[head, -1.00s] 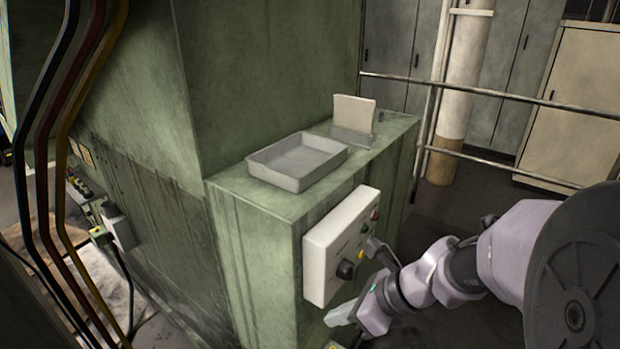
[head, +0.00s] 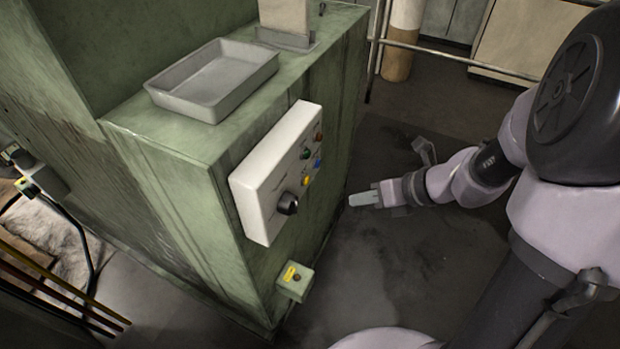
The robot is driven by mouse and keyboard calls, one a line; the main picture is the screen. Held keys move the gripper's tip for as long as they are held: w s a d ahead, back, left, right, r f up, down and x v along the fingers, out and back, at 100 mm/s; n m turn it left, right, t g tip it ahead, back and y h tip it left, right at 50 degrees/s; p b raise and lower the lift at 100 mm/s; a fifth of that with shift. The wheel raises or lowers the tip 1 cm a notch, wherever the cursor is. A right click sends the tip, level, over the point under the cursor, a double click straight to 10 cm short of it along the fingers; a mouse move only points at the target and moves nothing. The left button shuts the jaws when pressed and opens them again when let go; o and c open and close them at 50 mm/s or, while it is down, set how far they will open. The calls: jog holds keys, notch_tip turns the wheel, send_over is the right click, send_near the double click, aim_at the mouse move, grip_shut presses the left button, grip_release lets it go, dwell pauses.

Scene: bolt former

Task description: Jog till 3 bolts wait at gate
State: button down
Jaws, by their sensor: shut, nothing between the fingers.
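A white control box (head: 277,172) is mounted on the side of the green machine cabinet (head: 165,165). Its face carries a black rotary knob (head: 288,204), a yellow button (head: 306,181), a blue button (head: 317,163), a green button (head: 305,153) and a red button (head: 319,137). Its lettering is too small to read. A small green box (head: 294,281) with a yellow label sits lower on the cabinet. My gripper (head: 352,200) is shut and empty, to the right of the control box in the picture, apart from the buttons. No bolts or gate can be made out.
An empty grey tray (head: 212,82) lies on the cabinet top, with a pale upright plate (head: 284,18) on a grey stand behind it. A metal railing (head: 455,57) and a pale cabinet (head: 525,45) stand at the back. Dark floor (head: 400,270) is free beside the machine.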

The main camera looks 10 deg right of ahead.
jog(key=w+a+b, duration=0.1)
jog(key=w+a, duration=0.4)
jog(key=a, duration=0.2)
dwell(2.0)
jog(key=shift+w+a, duration=0.3)
jog(key=shift+w+a, duration=0.25)
jog(key=shift+a, duration=0.1)
dwell(3.1)
jog(key=shift+d, duration=0.1)
jog(key=shift+s+d, duration=0.5)
jog(key=shift+d, duration=0.1)
jog(key=shift+p, duration=0.3)
jog(key=shift+s+d+p, duration=0.2)
jog(key=shift+s+d, duration=0.55)
jog(key=shift+d, duration=0.25)
jog(key=shift+s+d+p, duration=0.15)
jog(key=shift+s+d, duration=0.6)
jog(key=shift+d, duration=0.25)
